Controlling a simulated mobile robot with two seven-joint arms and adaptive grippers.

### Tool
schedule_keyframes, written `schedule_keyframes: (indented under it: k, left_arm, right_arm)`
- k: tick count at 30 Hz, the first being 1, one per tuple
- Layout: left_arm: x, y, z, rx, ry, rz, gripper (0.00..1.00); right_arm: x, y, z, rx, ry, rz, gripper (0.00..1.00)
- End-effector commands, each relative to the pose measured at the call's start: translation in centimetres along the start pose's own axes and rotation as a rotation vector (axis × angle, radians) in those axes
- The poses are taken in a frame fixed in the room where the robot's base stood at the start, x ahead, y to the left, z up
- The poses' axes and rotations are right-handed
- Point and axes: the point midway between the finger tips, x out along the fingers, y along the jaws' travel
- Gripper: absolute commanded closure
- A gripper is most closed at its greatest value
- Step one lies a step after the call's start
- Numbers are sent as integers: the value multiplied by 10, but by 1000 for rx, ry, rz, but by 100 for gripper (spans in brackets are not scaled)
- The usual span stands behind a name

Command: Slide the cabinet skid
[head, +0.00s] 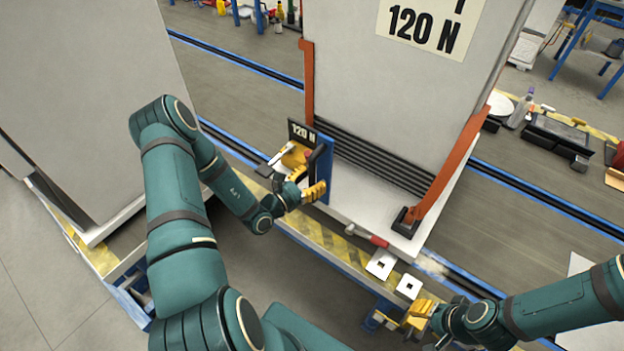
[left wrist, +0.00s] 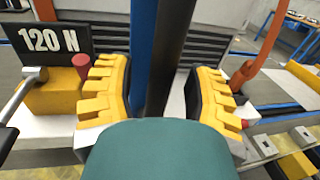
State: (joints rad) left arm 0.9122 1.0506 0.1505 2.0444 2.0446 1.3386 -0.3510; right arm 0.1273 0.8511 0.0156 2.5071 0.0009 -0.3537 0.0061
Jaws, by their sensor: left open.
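The grey cabinet (head: 385,85) with a "120 N" label stands on a pale skid (head: 375,238), with orange straps (head: 450,170) at its sides. A blue upright (head: 326,165) and a dark bar stand at the skid's front left. My left gripper (head: 305,180) is at this upright. In the left wrist view its yellow fingers (left wrist: 158,95) are open, with the dark bar (left wrist: 168,55) and the blue upright (left wrist: 143,40) between them; I cannot tell whether they touch. My right gripper (head: 420,316) is at the bench's lower right; its jaw state is unclear.
A black "120 N" plate (head: 302,133) and a yellow block (left wrist: 55,92) are left of the upright. A red-handled tool (head: 368,236) and white square plates (head: 381,264) lie at the front edge. Another grey cabinet (head: 85,95) stands left. Blue-edged rails (head: 540,205) run sideways.

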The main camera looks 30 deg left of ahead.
Motion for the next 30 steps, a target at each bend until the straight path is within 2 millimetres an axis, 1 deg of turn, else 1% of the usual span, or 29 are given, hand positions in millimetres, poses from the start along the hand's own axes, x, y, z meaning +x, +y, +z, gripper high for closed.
schedule_keyframes:
  k: [2,3,5,6,8,13,16,17,23,24,27,30]
  left_arm:
    - [0,0,0,0,0,0,48]
    - [0,0,0,0,0,0,45]
    - [0,0,0,0,0,0,66]
    - [0,0,0,0,0,0,80]
    - [0,0,0,0,0,0,100]
    - [-1,1,0,0,0,0,100]
    - [-2,11,-1,1,0,4,100]
    - [-3,16,-1,4,-1,5,100]
    - [-15,74,-1,11,-3,19,100]
    - [-18,86,-1,12,-3,19,100]
    - [-23,110,-1,11,-4,17,100]
    - [-26,126,-1,6,-4,9,100]
  right_arm:
    - [0,0,0,0,0,0,53]
    - [0,0,0,0,0,0,53]
    - [0,0,0,0,0,0,53]
    - [0,0,0,0,0,0,53]
    - [0,0,0,0,0,0,53]
    - [0,0,0,0,0,0,53]
    - [1,0,0,0,0,0,53]
    - [2,1,0,0,-1,0,53]
    - [10,4,4,-2,-7,-1,53]
    - [12,5,4,-2,-9,-1,53]
    - [18,7,5,-4,-10,-1,53]
    - [22,8,5,-5,-9,-2,53]
